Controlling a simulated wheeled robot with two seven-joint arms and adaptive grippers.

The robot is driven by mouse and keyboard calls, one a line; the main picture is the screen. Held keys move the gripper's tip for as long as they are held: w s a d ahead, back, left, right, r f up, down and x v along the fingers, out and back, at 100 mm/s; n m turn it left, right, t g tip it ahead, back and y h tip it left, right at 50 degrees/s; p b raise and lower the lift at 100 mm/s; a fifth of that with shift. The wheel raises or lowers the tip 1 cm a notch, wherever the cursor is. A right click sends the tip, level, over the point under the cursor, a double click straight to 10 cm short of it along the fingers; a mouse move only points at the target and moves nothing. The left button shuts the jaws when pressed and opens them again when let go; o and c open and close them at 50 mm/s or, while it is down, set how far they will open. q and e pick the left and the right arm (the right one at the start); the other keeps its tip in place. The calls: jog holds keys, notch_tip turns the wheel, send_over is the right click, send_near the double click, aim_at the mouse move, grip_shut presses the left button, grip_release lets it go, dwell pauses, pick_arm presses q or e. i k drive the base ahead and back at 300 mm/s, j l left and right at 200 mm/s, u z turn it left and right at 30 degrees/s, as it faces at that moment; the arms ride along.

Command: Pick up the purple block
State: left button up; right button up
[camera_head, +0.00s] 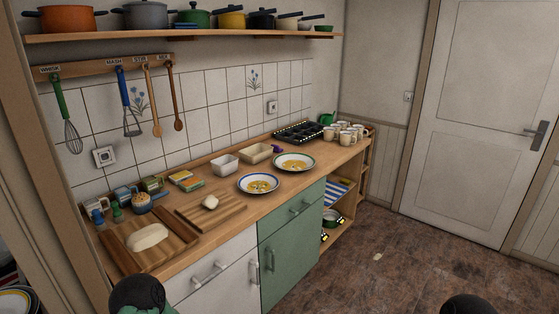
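A small purple thing (277,149) lies far back on the wooden counter, between the cream rectangular dish and the dark muffin tin. It is too small for me to tell its exact shape. Nothing is touching it from my side. Dark rounded parts of my own arms show at the bottom edge, one at the left and one at the right. Neither of my grippers shows, so I cannot see whether they are open or shut.
On the counter (225,219) are two plates with food (258,184) (295,162), a muffin tin (298,132), several mugs (345,134), dishes (225,164) and boards with dough (148,237). A pot shelf (185,33) hangs above. The floor (400,265) at right is mostly clear.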

aim_at(277, 149)
jog(key=i+l+u, duration=0.55)
jog(key=l, duration=0.15)
jog(key=i+l+u, duration=0.25)
jog(key=l, duration=0.2)
jog(key=k, duration=0.1)
